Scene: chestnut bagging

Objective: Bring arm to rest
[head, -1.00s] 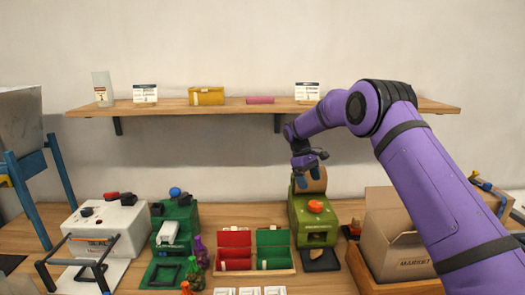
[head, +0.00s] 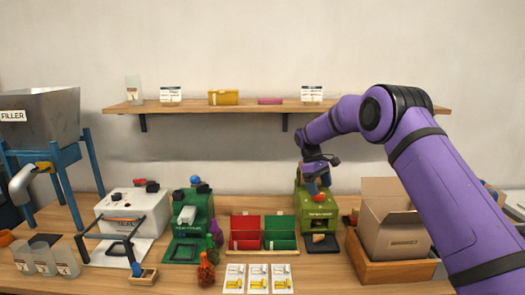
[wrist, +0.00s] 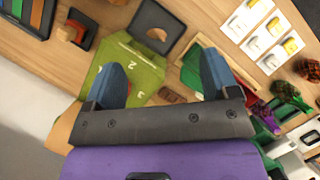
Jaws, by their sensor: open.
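My purple arm (head: 430,175) reaches from the right edge toward the back of the table. My gripper (head: 318,186) points down at the green machine with the orange-red knob (head: 318,213), close above or in front of it; I cannot tell if they touch. In the wrist view my gripper (wrist: 163,70) has its two blue fingers wide apart with nothing held between them. The green machine's numbered top (wrist: 140,68) shows between and beyond the fingers.
An open cardboard box (head: 392,222) stands in a wooden tray right of the machine. The red and green bins (head: 262,252), cards (head: 258,288), dark green machine (head: 190,232) and white machine (head: 125,205) lie leftward. A shelf (head: 270,108) runs behind, and a filler (head: 40,112) stands far left.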

